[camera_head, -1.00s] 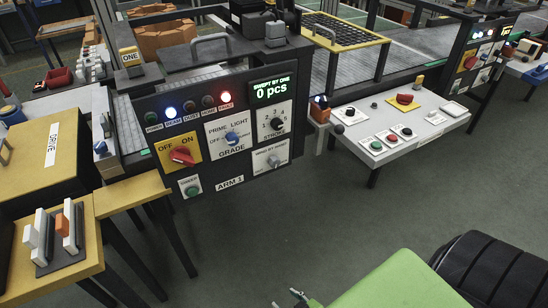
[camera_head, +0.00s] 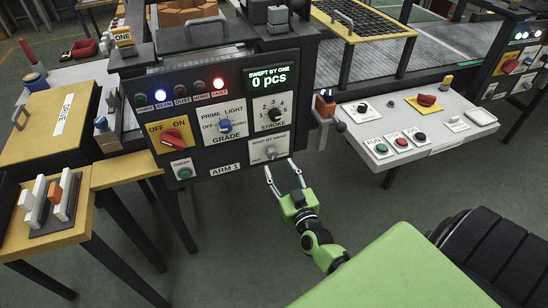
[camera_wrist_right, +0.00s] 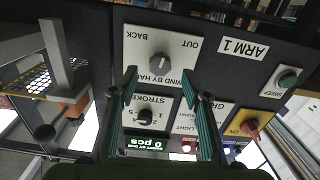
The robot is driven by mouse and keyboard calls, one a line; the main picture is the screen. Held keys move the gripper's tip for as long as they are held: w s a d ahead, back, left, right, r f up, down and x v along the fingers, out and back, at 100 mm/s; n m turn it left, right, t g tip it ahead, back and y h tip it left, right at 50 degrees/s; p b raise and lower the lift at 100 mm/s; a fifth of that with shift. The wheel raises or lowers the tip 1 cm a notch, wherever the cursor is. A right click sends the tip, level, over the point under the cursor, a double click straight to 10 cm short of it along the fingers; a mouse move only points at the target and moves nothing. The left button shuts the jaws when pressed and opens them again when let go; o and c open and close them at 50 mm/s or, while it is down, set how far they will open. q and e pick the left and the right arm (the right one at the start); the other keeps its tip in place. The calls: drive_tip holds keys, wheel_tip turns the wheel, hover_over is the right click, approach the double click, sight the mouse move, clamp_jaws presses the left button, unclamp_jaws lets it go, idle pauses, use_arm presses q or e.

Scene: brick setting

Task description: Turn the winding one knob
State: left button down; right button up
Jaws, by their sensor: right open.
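The wind-by-hand knob (camera_head: 270,153) is a grey knob on a white plate at the lower right of the black ARM 1 panel (camera_head: 222,102). In the right wrist view, the same knob (camera_wrist_right: 159,63) appears upside down, with BACK and OUT marked on its plate. My right gripper (camera_head: 280,166) is open and empty just below and in front of the plate. In the wrist view its two fingers (camera_wrist_right: 167,86) stand apart, framing the lower part of the plate, with the knob beyond them. I cannot tell the exact gap. My left gripper is not in view.
A white control desk (camera_head: 455,122) stands to the right. The floor below the panel is clear.

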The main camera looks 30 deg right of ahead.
sight(273, 157)
drive_tip(key=x, duration=0.6)
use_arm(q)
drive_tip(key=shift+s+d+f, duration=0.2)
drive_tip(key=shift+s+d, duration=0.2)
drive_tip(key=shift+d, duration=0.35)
use_arm(e)
drive_tip(key=shift+a, duration=0.1)
drive_tip(key=shift+c, duration=0.7)
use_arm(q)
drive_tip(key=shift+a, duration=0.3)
use_arm(e)
drive_tip(key=c, duration=1)
